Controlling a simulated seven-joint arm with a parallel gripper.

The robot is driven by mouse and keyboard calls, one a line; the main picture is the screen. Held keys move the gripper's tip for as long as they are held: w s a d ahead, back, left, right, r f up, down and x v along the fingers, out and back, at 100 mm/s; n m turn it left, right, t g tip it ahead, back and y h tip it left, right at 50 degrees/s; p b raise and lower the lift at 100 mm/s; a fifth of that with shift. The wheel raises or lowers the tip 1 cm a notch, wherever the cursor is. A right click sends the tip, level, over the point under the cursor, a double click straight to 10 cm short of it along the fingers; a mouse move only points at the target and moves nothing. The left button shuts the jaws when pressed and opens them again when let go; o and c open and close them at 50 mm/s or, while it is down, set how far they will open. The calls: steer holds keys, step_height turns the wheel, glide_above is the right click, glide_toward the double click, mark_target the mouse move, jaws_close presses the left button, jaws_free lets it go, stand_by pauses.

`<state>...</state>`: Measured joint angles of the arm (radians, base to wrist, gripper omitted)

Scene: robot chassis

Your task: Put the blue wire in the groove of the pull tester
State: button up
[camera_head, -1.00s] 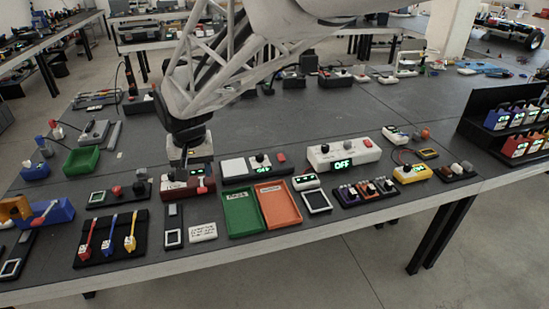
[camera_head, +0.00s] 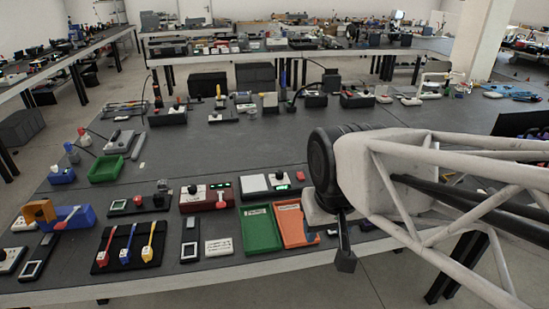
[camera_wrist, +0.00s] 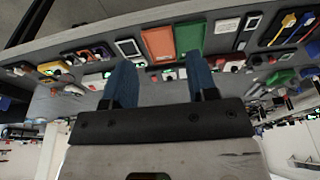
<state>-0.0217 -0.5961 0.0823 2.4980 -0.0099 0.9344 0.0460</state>
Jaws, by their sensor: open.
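The blue wire (camera_head: 127,244) lies between a red wire (camera_head: 105,246) and a yellow wire (camera_head: 148,241) on a black tray (camera_head: 115,267) at the front left of the bench. Part of it shows at the right edge of the wrist view (camera_wrist: 312,34). I cannot tell for certain which device is the pull tester; a red-and-white device with a lit display (camera_head: 207,197) stands behind the wires, to their right. My gripper (camera_head: 345,260) hangs over the bench's front edge, right of the trays and well away from the wires. Its blue fingers (camera_wrist: 162,82) are apart, with nothing between them.
A green tray (camera_head: 261,229) and an orange tray (camera_head: 294,226) lie left of my gripper. A blue-and-orange block (camera_head: 62,216) stands at the far left. Several small instruments crowd the front; the bench's middle (camera_head: 235,148) is clearer. My arm hides the right side.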

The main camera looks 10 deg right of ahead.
steer(key=shift+s+d+f, duration=0.1)
steer(key=shift+s+d, duration=0.15)
steer(key=shift+s, duration=0.3)
steer(key=shift+s+d+f, duration=0.1)
steer(key=shift+s+d, duration=0.1)
steer(key=shift+s, duration=0.35)
steer(key=shift+o, duration=0.4)
steer(key=w+a+f+n+t+y, duration=0.1)
steer(key=w+a+f+t+y, duration=0.2)
steer(key=w+a, duration=1.1)
steer(key=w+a+f+t+y, duration=0.1)
steer(key=w+a+f+t, duration=0.3)
steer(key=w+a, duration=1)
steer(key=a+f+t+h, duration=0.1)
steer(key=a+f, duration=1)
steer(key=a, duration=0.5)
steer(key=s+a+f+t+h, duration=0.3)
steer(key=s+a+f, duration=0.2)
steer(key=a+f, duration=0.3)
step_height(320, 180, down, 2)
steer(key=shift+a+f+m, duration=0.1)
steer(key=shift+a+m, duration=0.2)
steer(key=shift+m, duration=0.1)
